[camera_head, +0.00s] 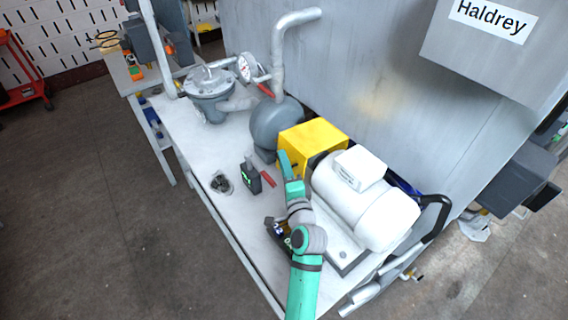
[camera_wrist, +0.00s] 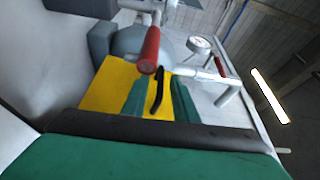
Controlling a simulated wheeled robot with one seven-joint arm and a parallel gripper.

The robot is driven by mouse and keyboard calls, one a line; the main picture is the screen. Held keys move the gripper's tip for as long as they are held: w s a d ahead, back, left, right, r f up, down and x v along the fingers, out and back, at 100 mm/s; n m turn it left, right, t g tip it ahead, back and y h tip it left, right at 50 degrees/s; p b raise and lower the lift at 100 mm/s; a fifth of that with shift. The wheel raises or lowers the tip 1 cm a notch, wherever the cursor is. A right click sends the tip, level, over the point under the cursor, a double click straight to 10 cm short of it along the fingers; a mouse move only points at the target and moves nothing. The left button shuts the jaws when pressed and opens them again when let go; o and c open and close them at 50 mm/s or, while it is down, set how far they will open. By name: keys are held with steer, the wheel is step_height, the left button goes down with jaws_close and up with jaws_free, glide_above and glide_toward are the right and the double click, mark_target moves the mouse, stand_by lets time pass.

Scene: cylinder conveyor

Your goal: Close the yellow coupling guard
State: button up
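The yellow coupling guard (camera_head: 318,132) is a box-like cover between the round grey pump body (camera_head: 272,124) and the white motor (camera_head: 362,196). Its near side is partly hidden by my arm, and I cannot tell whether it sits fully down. In the wrist view, the yellow guard (camera_wrist: 103,88) fills the middle, with a dark curved handle (camera_wrist: 157,92) in front of it. My gripper (camera_wrist: 158,104) has its two green fingers apart, one on each side of the handle, with visible gaps. In the head view my gripper (camera_head: 289,170) is at the guard's near side.
A red-gripped lever (camera_wrist: 148,50) stands beyond the guard in the wrist view. A pressure gauge (camera_head: 246,68) and pipework rise behind. A dark box with a green display (camera_head: 250,177) stands left of my arm. The bench (camera_head: 200,145) has bare space at left.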

jaws_close()
steer(key=shift+d, duration=0.1)
stand_by(1.2)
